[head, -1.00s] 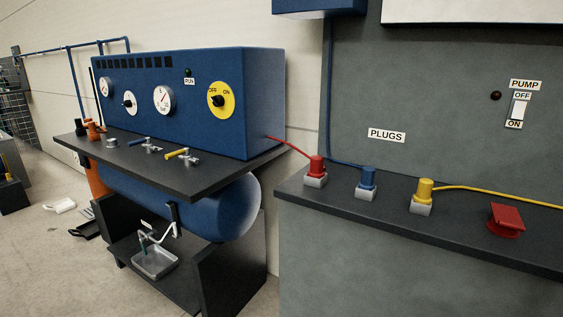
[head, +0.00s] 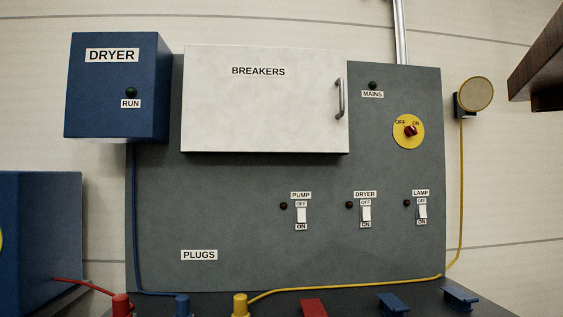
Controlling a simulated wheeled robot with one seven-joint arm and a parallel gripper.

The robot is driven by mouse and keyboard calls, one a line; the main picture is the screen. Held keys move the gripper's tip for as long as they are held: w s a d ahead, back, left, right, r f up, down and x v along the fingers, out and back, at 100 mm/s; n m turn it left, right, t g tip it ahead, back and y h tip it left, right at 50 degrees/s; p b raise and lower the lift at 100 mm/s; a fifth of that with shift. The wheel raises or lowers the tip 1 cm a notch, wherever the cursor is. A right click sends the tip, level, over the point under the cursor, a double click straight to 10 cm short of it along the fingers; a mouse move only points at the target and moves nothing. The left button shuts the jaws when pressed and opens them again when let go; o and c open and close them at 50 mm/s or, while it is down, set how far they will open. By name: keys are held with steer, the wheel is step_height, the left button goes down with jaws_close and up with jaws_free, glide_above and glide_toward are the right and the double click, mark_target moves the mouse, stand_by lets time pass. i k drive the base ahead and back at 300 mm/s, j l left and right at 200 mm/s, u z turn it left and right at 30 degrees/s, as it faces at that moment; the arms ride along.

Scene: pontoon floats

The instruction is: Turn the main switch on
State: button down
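The main switch (head: 410,131) is a red knob on a yellow round plate at the right of the grey panel. OFF is marked at its upper left and ON at its upper right. The knob is small here and I cannot tell for sure which mark it points to. The MAINS lamp (head: 373,85) above it looks dark green and unlit. My gripper is not in view.
A white BREAKERS box (head: 260,110) with a grey handle (head: 339,99) is closed, left of the switch. PUMP (head: 301,215), DRYER (head: 366,213) and LAMP (head: 422,211) rockers sit below. A brown slab (head: 540,55) juts in at upper right.

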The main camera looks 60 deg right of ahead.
mark_target(411, 130)
steer(key=z, duration=2)
